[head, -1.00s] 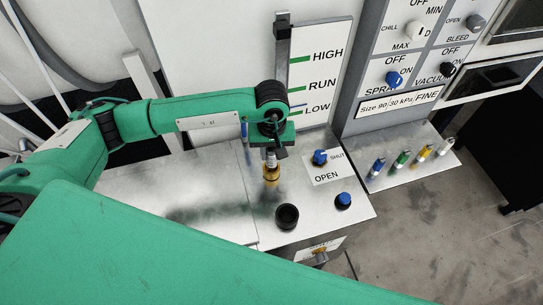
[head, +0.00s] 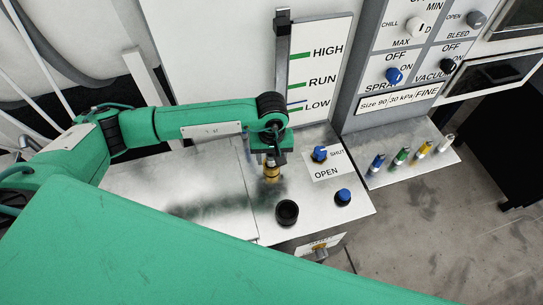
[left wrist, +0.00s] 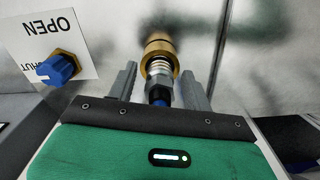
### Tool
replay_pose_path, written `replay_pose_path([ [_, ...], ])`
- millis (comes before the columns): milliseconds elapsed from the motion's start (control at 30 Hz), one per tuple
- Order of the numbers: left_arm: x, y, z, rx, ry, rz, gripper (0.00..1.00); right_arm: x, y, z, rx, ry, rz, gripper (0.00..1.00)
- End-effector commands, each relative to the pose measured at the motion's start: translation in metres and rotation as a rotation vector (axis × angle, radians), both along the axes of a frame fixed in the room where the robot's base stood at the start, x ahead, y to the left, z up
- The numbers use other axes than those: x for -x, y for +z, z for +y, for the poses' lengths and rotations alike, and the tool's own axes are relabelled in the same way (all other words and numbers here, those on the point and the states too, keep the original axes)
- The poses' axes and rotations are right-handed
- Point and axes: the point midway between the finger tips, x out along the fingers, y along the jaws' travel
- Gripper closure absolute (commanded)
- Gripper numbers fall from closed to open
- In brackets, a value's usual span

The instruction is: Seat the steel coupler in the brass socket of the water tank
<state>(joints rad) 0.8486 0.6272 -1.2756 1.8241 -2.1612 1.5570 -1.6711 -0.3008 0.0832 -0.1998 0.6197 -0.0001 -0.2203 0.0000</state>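The steel coupler (left wrist: 158,88) lies in line with the brass socket (left wrist: 158,47), its ringed front end at the socket's mouth. How deep it sits I cannot tell. In the head view the brass socket (head: 271,174) stands upright on the steel top of the water tank, with the coupler above it mostly hidden by my gripper. My left gripper (head: 270,155) is right over the socket. In the left wrist view its fingers (left wrist: 158,85) stand either side of the coupler, with gaps showing, so it looks open. My right gripper is out of view.
A black round cup (head: 287,213) and a blue knob (head: 343,198) are near the front. A blue valve knob (head: 320,154) stands on the SHUT/OPEN plate (head: 327,174). The level gauge (head: 312,75) rises behind. Coloured fittings (head: 402,157) stand on a shelf at right.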

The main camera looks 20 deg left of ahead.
Motion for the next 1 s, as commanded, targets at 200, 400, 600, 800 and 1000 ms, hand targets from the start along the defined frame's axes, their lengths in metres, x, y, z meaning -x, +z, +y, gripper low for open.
replay_pose_path([
  [200,0.0,0.0,0.0,0.0,0.0,0.0,0.5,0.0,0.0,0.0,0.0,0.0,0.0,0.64],
  [400,0.0,0.007,0.0,0.0,0.0,0.001,0.5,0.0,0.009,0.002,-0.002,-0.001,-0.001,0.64],
  [600,-0.001,0.037,0.0,0.003,-0.002,-0.006,0.5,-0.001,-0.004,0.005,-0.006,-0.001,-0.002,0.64],
  [800,-0.001,0.084,-0.001,0.002,-0.001,-0.005,0.5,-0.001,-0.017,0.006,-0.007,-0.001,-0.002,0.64],
  [1000,-0.001,0.115,0.0,0.001,0.0,-0.004,0.5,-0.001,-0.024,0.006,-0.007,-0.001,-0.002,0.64],
])
